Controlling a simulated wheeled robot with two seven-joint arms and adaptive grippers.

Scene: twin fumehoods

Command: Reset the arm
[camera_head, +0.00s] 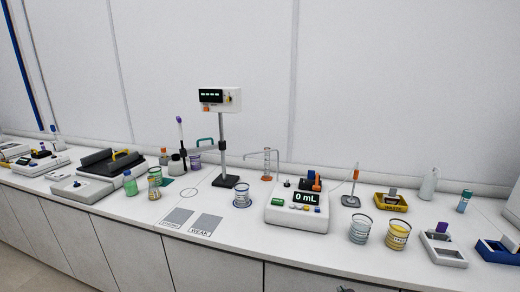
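Neither of my grippers shows clearly in the head view, and no arm reaches over the bench. A small dark shape sits at the bottom edge, right of the middle, and I cannot tell what it is. The white bench top (140,215) runs across the view with lab equipment standing on it.
A meter on a stand (220,99) rises mid-bench. Two grey pads (178,217) lie in front.

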